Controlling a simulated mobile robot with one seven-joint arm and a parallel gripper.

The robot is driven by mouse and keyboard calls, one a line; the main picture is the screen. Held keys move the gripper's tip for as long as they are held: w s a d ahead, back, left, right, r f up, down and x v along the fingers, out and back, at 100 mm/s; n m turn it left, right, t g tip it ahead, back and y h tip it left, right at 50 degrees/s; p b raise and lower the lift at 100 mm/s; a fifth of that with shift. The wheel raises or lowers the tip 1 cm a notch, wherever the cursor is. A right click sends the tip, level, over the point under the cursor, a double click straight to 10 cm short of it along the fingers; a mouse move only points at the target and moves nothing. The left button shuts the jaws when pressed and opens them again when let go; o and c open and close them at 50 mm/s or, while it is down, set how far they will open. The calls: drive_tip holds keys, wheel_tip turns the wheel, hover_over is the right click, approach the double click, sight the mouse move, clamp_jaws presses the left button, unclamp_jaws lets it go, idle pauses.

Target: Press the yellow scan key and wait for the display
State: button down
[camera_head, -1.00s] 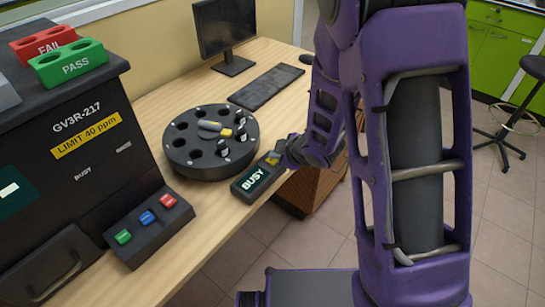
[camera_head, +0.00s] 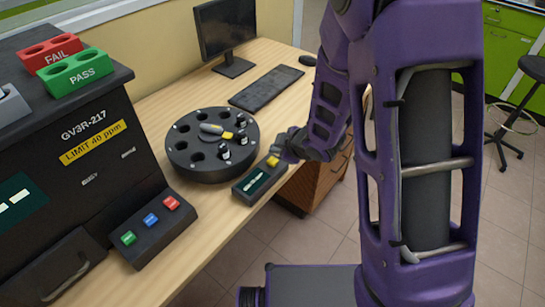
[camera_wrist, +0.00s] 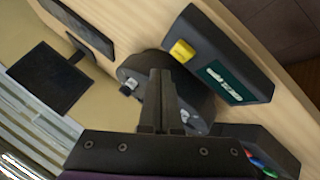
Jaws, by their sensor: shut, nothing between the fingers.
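The dark handheld scanner (camera_head: 243,190) lies on the wooden desk near its front edge, right of the round carousel. Its yellow scan key (camera_head: 273,161) is at the end close to my gripper. Its green display (camera_head: 257,182) shows short white characters that I cannot read. In the wrist view the yellow key (camera_wrist: 182,51) and the lit display (camera_wrist: 226,82) are both unobstructed. My gripper (camera_wrist: 161,73) is shut and empty, its fingers apart from the key in the picture. In the head view my wrist is beside the key end and the fingertips are hard to make out.
The black carousel (camera_head: 203,166) holds several small vials and a yellow-tipped piece on top. The analyser (camera_head: 60,150) stands at left, with a green, blue and red button panel (camera_head: 150,225). FAIL (camera_head: 50,53) and PASS (camera_head: 75,70) racks sit on it. A keyboard (camera_head: 267,87) and monitor lie behind.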

sight(276, 162)
drive_tip(key=shift+r+p, duration=1.05)
drive_tip(key=shift+r, duration=0.6)
